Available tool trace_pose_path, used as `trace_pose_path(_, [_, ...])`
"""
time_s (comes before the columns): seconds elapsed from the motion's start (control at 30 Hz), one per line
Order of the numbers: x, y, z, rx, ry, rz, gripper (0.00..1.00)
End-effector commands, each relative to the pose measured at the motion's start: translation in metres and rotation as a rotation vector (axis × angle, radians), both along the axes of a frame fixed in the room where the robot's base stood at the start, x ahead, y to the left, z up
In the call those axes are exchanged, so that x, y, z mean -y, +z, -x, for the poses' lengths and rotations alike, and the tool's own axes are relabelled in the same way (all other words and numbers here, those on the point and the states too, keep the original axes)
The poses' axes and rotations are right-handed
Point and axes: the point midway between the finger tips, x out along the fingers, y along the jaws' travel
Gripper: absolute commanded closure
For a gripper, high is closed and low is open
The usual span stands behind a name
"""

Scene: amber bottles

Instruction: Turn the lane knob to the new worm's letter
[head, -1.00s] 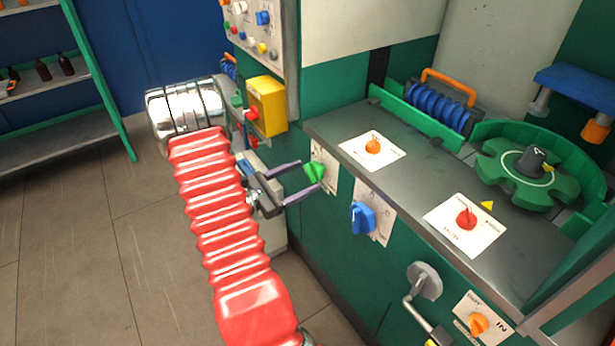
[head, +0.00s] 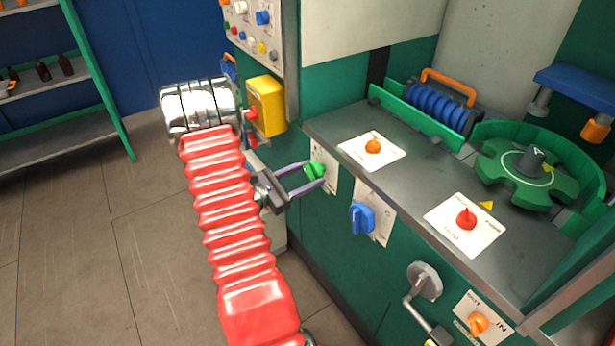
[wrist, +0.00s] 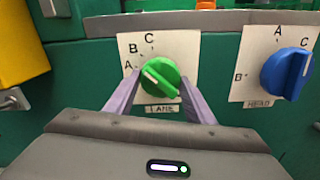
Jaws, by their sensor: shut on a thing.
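The green lane knob (wrist: 160,78) sits on a white plate (wrist: 186,45) marked A, B, C and LANE in the wrist view. Its white mark points up and left, toward the A and B side; I cannot tell exactly which letter. My gripper (wrist: 161,82) is shut on the knob, one finger on each side. In the head view my gripper (head: 316,176) reaches the knob from the left. A blue worm (head: 437,106) with an orange handle lies in a green channel on the counter. I can read no letter on it.
A blue knob (head: 362,217) marked A, B, C is right of the lane knob. Orange (head: 373,146) and red (head: 466,217) knobs stand on the counter (head: 413,185). A yellow box (head: 266,105) is on the wall left of the panel. A crank (head: 423,283) juts out low.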

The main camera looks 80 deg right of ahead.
Motion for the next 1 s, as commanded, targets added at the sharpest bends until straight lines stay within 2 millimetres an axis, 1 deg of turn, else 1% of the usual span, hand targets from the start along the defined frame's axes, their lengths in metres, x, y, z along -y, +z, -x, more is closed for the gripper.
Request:
trace_pose_path(0.03, [0.0002, 0.0001, -0.0005, 0.000, 0.001, 0.000, 0.63])
trace_pose_path(0.17, [0.0002, 0.0001, -0.0006, 0.000, 0.001, 0.000, 0.72])
trace_pose_path(0.2, [-0.0088, 0.0003, -0.0009, 0.000, 0.003, -0.001, 0.73])
trace_pose_path(0.3, [-0.0032, -0.0002, -0.0002, -0.002, 0.000, -0.002, 0.73])
trace_pose_path(0.57, [0.0002, -0.0004, 0.0009, -0.042, -0.001, -0.039, 0.73])
trace_pose_path(1.0, [0.0006, -0.0001, 0.0012, -0.249, 0.000, -0.221, 0.73])
